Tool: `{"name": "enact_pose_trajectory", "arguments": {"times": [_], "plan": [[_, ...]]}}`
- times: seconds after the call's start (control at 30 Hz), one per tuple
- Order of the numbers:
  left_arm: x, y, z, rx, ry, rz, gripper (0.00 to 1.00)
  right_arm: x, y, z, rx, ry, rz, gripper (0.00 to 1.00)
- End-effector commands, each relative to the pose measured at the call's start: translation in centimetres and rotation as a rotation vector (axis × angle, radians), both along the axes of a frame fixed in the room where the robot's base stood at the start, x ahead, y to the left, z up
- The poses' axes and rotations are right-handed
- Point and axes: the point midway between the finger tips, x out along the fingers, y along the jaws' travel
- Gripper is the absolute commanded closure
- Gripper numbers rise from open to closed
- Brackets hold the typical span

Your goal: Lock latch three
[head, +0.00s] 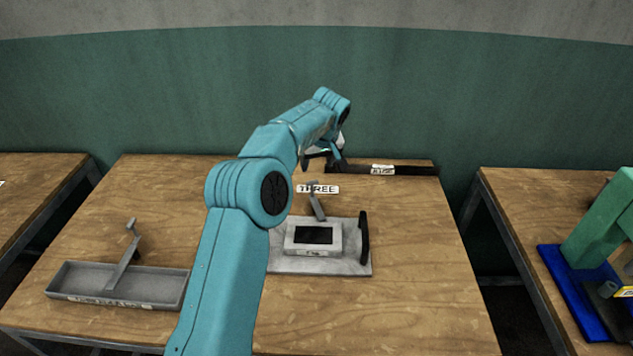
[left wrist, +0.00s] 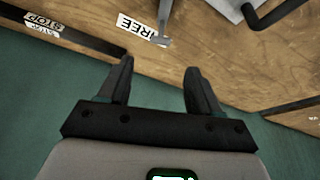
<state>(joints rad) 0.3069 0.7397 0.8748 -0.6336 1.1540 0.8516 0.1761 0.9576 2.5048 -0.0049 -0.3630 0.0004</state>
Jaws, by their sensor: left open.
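Latch three is a grey plate (head: 350,262) with a raised block (head: 313,238) that has a dark window. A short grey lever (head: 317,204) sticks up behind the block, by the white THREE label (head: 302,189). A black bar handle (head: 364,238) stands at the plate's right side. My left gripper (head: 327,157) is beyond the label, towards the table's far edge. In the left wrist view its jaws (left wrist: 160,78) are open and empty, with the lever (left wrist: 164,22) and part of the label (left wrist: 136,26) ahead, apart from the fingers. My right gripper is not in view.
A grey tray (head: 65,280) with an upright lever (head: 124,254) sits at the table's left. A dark strip (head: 415,169) with a STOP label (head: 383,169) lies at the back. A green machine (head: 605,225) on a blue base (head: 570,290) occupies the right table. The front right tabletop is clear.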

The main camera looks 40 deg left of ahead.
Motion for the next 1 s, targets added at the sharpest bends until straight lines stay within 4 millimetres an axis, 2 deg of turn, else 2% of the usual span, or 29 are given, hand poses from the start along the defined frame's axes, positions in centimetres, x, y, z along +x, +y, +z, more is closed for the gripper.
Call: {"name": "enact_pose_trajectory", "arguments": {"times": [0.3, 0.5, 0.7, 0.97, 1.0], "plan": [[1.5, 2.5, -7.0, -0.003, 0.002, 0.001, 0.36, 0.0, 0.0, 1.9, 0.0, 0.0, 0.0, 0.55], [2.4, 3.5, -10.2, -0.002, 0.0, 0.001, 0.36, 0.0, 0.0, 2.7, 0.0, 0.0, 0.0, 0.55], [2.8, 3.8, -11.6, -0.002, -0.001, -0.003, 0.36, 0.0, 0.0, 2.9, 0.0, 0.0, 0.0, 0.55], [2.8, 3.9, -11.7, -0.002, -0.002, -0.002, 0.36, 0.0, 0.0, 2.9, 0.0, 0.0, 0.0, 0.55], [2.8, 3.9, -11.7, -0.002, -0.002, -0.002, 0.49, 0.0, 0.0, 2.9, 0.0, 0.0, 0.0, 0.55]]}}
